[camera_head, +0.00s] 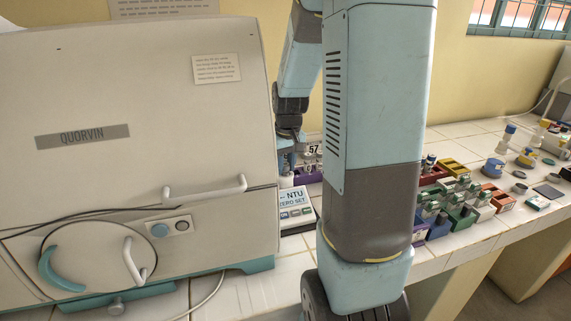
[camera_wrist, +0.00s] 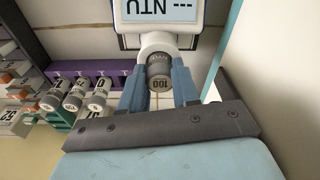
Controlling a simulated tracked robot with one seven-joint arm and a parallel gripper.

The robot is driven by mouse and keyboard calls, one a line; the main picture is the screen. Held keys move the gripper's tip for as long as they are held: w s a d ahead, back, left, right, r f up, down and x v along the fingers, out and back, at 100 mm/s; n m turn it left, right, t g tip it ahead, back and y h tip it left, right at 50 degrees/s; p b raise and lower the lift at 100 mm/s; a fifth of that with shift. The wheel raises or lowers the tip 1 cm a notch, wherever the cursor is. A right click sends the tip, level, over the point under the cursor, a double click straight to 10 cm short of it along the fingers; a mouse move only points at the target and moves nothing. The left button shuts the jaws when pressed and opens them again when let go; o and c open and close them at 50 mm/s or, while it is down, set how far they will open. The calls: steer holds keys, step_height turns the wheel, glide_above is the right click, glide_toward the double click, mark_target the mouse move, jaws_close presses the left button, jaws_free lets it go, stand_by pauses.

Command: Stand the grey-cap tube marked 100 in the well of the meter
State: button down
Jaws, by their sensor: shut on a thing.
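The grey-cap tube marked 100 (camera_wrist: 158,72) is between my gripper's (camera_wrist: 157,88) two blue fingers, which are shut on it. Its cap end faces the wrist camera. The meter (camera_wrist: 116,12) with its NTU display is just beyond, and its white round well collar (camera_wrist: 157,40) lies directly behind the tube. I cannot tell whether the tube's lower end is inside the well. In the head view the meter (camera_head: 296,213) stands right of the big incubator, and my gripper (camera_head: 287,168) is low behind it, mostly hidden by the incubator and my arm.
A purple rack (camera_wrist: 88,68) with several tubes (camera_wrist: 76,97) stands beside the meter. The incubator (camera_head: 130,100) borders the left closely. Coloured racks (camera_head: 455,190) and lab ware fill the bench at right. White bench tile (camera_head: 292,270) is clear in front of the meter.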

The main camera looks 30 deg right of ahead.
mark_target(289, 177)
steer(key=c, duration=0.8)
jaws_free()
steer(key=shift+o, duration=0.2)
step_height(289, 177, up, 14)
steer(key=s, duration=0.1)
steer(key=shift+s+f, duration=0.2)
steer(key=shift+s, duration=0.1)
steer(key=shift+s, duration=0.1)
